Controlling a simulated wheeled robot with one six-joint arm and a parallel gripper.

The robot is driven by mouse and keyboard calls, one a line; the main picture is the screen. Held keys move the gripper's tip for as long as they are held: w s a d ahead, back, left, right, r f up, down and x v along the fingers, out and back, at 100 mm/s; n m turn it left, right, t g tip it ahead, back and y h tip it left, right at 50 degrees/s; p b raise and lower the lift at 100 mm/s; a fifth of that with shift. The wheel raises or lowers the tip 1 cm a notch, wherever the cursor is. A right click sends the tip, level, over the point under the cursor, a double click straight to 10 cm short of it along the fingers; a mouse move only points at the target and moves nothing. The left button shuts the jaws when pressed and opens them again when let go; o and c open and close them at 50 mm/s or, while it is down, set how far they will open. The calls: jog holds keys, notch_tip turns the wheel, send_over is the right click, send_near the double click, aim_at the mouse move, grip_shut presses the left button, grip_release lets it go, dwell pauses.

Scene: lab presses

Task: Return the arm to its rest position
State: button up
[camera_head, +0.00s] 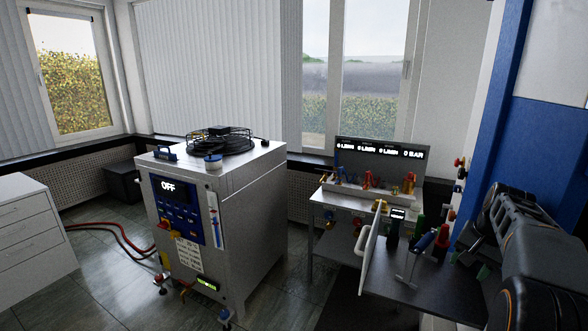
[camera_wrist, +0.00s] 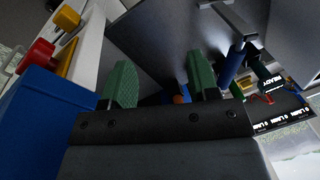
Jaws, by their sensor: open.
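My gripper (camera_wrist: 160,82) shows in the wrist view with its two green fingers apart. Nothing is held between them; a dark grey tabletop and a small orange thing lie beyond the gap. In the head view my arm (camera_head: 535,240) is folded at the right edge, beside the blue wall panel and over the right end of the dark table. The gripper's fingers are mostly hidden behind tools and arm links in that view.
A dark table (camera_head: 425,292) carries a blue-handled tool (camera_head: 424,242) and other upright tools, close to my arm. A bench with a display panel (camera_head: 380,152) stands behind.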

jog(key=s+a+f+n, duration=0.2)
jog(key=s+a, duration=0.3)
jog(key=a, duration=0.3)
jog(key=s+a+f+n+t, duration=0.1)
jog(key=s+a+f+n, duration=0.2)
jog(key=a, duration=0.5)
jog(key=s+a+f+n, duration=0.2)
jog(key=s+a+n, duration=0.2)
jog(key=s+a, duration=0.3)
jog(key=shift+s+a+f+t+h, duration=0.15)
jog(key=shift+a+f+t+h, duration=0.15)
jog(key=shift+a+t+h, duration=0.15)
jog(key=shift+a+r, duration=0.2)
jog(key=shift+a, duration=0.2)
